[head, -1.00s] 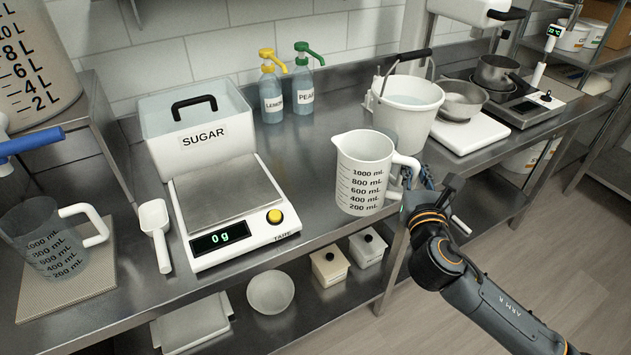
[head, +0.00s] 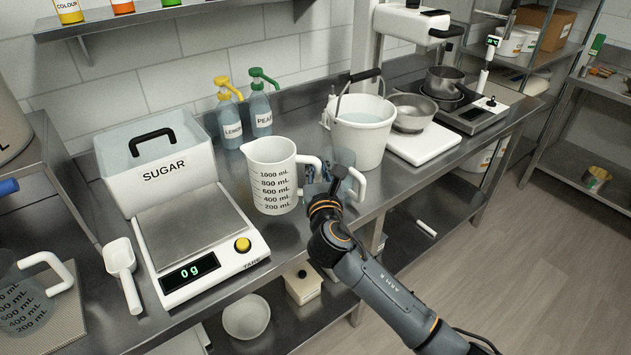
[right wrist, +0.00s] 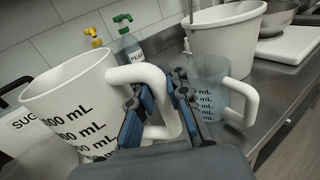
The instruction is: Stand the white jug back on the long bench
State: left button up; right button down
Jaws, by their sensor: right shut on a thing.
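The white jug (head: 272,180), upright with black mL marks, is at the long bench's (head: 290,232) front part, right of the scale. I cannot tell whether its base touches the steel top. My right gripper (head: 310,190) is shut on its handle, on the jug's right side. In the right wrist view, the blue-padded fingers (right wrist: 158,108) close around the handle of the white jug (right wrist: 72,100). Part of the handle is hidden by the fingers. My left gripper is not in view.
A clear jug (right wrist: 208,88) stands close right of my right gripper, partly hidden in the head view. The scale (head: 205,262) reads 0 g. Pump bottles (head: 261,112) stand behind; a white bucket (head: 360,138) stands to the right. Another clear jug (head: 20,305) is at far left.

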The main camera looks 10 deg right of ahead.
jog(key=w+f, duration=0.3)
jog(key=shift+d+f+b, duration=0.25)
jog(key=shift+b, duration=0.05)
jog(key=shift+f, duration=1.7)
jog(key=c, duration=1.3)
grip_release()
jog(key=shift+f, duration=0.1)
jog(key=shift+s+r, duration=0.1)
jog(key=shift+r, duration=0.1)
jog(key=s, duration=0.8)
jog(key=s+a, duration=0.1)
jog(key=s, duration=0.2)
jog(key=shift+s+b, duration=0.35)
jog(key=shift+s, duration=0.05)
jog(key=shift+f, duration=0.1)
